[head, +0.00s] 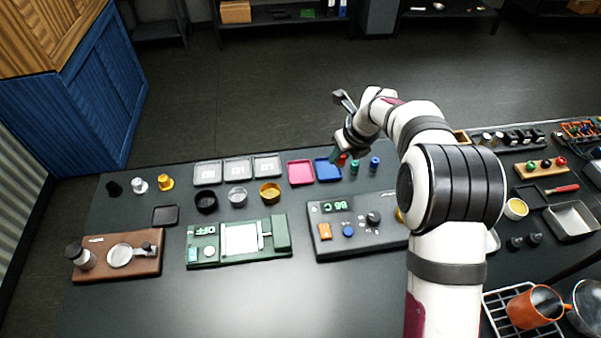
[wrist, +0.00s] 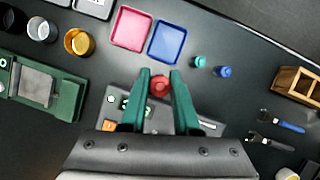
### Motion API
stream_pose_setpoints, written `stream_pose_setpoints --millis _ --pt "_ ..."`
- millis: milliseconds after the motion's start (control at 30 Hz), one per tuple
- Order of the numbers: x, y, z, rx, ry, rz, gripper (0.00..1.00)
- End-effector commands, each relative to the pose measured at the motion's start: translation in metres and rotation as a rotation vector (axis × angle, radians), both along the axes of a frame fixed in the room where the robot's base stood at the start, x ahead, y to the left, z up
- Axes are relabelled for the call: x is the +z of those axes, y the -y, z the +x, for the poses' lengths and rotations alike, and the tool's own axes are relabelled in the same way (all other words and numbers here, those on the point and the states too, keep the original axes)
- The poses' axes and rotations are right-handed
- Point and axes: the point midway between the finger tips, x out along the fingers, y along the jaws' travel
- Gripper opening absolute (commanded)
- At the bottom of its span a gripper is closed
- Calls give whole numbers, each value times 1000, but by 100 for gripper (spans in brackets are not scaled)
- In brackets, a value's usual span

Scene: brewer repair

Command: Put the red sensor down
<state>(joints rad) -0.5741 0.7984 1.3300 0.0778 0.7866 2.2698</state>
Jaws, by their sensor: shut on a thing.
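The red sensor (wrist: 159,86) is a small round red piece between the green fingertips of my gripper (wrist: 160,80) in the wrist view. My gripper is shut on it. In the head view the red sensor (head: 341,160) shows as a small red spot beside my gripper (head: 338,158), near the blue tray. A pink tray (head: 301,172) and a blue tray (head: 328,169) lie at the back of the table. In the wrist view the pink tray (wrist: 131,28) and blue tray (wrist: 167,43) are beyond the fingertips. I cannot tell the sensor's height above the table.
A green sensor (head: 354,167) and a blue sensor (head: 374,163) stand right of the blue tray. A dark control unit (head: 352,247) with a green display lies in front. A green scale (head: 240,240) is left of it.

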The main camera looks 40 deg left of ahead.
Motion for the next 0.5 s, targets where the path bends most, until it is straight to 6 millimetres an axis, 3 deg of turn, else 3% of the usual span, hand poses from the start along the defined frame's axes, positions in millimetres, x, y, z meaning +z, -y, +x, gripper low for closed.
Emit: stream_pose_setpoints --millis 100,267,500 --pt "3 0 14 -164 1 1 0" --pt "-1 -7 19 -260 -2 -1 0" --pt "-44 -75 1 -261 -2 -1 0"
